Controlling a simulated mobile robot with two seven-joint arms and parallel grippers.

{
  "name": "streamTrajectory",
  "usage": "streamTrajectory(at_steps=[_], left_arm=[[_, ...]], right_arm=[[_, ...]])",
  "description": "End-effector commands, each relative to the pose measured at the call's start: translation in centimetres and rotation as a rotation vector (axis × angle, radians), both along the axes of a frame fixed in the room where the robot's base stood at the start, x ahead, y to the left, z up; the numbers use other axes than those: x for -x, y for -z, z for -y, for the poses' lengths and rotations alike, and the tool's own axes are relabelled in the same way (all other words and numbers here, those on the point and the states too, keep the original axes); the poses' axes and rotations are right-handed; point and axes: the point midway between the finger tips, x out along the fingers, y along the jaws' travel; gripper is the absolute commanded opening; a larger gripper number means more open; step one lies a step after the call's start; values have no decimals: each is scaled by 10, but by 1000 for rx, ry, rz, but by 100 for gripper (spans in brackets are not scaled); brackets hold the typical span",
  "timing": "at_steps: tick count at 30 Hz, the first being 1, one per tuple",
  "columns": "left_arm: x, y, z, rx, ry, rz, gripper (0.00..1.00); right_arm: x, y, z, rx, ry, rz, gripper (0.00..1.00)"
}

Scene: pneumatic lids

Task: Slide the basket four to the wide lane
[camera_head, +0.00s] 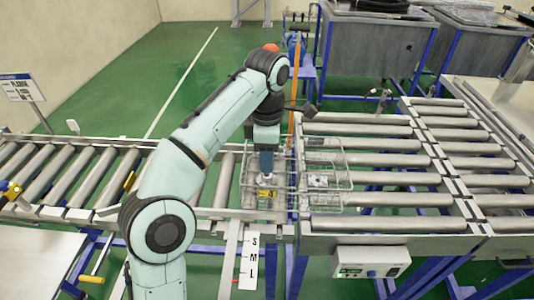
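A wire basket (318,207) of thin grey wire stands at the gap between the left roller conveyor (72,178) and the wide roller lane (365,146) on the right. The wire mesh reaches from the left conveyor's end onto the lane's left edge; I cannot tell whether it is one basket or two side by side. A small yellow item and some pale items show within the mesh. My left gripper (266,168) points down over the mesh's left part, at or just inside it. Its fingertips are too small to read, and contact is unclear. My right gripper is out of view.
A white card marked S, M, L (250,262) hangs at the front. A control box (370,262) sits below the right lane's front rail. An orange upright (295,90) stands behind the gap. Grey bins (372,52) stand at the back.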

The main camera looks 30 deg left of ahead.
Motion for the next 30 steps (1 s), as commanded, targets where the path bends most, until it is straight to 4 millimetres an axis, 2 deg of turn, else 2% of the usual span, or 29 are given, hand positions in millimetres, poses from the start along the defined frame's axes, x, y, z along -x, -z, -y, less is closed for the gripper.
streamTrajectory(at_steps=[9,18,24,30], left_arm=[[2,59,-1,-1,-1,-6,35],[1,111,-1,0,-1,-4,35],[1,126,0,1,0,-2,35],[0,129,0,1,0,-1,35]], right_arm=[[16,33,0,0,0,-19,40],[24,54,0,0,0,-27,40],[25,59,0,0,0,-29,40],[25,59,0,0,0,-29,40]])
